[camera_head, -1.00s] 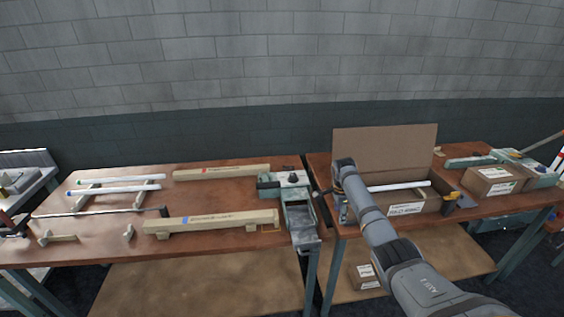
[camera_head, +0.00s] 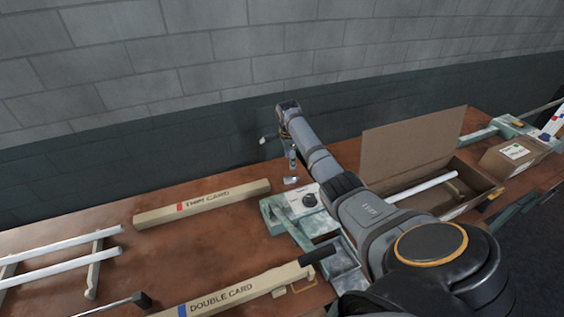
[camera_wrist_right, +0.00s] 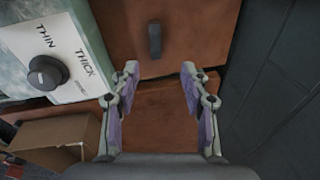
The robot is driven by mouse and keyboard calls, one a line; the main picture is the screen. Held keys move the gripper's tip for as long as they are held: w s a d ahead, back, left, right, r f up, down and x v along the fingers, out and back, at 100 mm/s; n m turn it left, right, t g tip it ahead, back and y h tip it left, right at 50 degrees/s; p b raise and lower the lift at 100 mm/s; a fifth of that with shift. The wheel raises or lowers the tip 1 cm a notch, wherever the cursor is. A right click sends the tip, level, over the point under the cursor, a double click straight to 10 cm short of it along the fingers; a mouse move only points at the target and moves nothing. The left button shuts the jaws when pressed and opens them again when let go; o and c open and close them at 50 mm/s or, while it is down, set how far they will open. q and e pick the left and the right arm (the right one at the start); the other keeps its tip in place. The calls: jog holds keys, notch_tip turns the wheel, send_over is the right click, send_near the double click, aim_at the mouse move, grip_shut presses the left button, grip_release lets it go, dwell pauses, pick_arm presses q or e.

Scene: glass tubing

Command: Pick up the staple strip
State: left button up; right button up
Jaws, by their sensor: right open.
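A short dark grey bar, which looks like the staple strip (camera_wrist_right: 154,40), lies on the brown wooden table in the right wrist view. My right gripper (camera_wrist_right: 160,74) is open and empty, its two fingers spread over the table. The bar lies beyond the fingertips, roughly in line with the gap between them, and apart from both. In the head view my right arm reaches to the back of the table by the wall, with its gripper small near the far edge. My left gripper is not in view.
A green and white machine with a black knob (camera_wrist_right: 47,73), marked THIN and THICK, stands close left of my right gripper. An open cardboard box (camera_head: 412,150) is to the right. The dark wall borders the table's back.

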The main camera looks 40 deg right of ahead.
jog(key=s+f, duration=0.1)
jog(key=f, duration=0.1)
send_over(292, 178)
jog(key=f, duration=0.4)
jog(key=shift+a, duration=0.2)
notch_tip(292, 178, down, 4)
jog(key=shift+d+b, duration=0.1)
jog(key=shift+b, duration=0.65)
jog(key=shift+w+f, duration=0.15)
jog(key=shift+f, duration=0.05)
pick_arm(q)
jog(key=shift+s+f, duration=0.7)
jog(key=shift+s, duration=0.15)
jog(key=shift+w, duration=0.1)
pick_arm(e)
jog(key=shift+c, duration=0.4)
jog(key=shift+r, duration=0.1)
jog(key=shift+c, duration=1.3)
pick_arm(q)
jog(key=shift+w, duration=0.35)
pick_arm(e)
grip_shut()
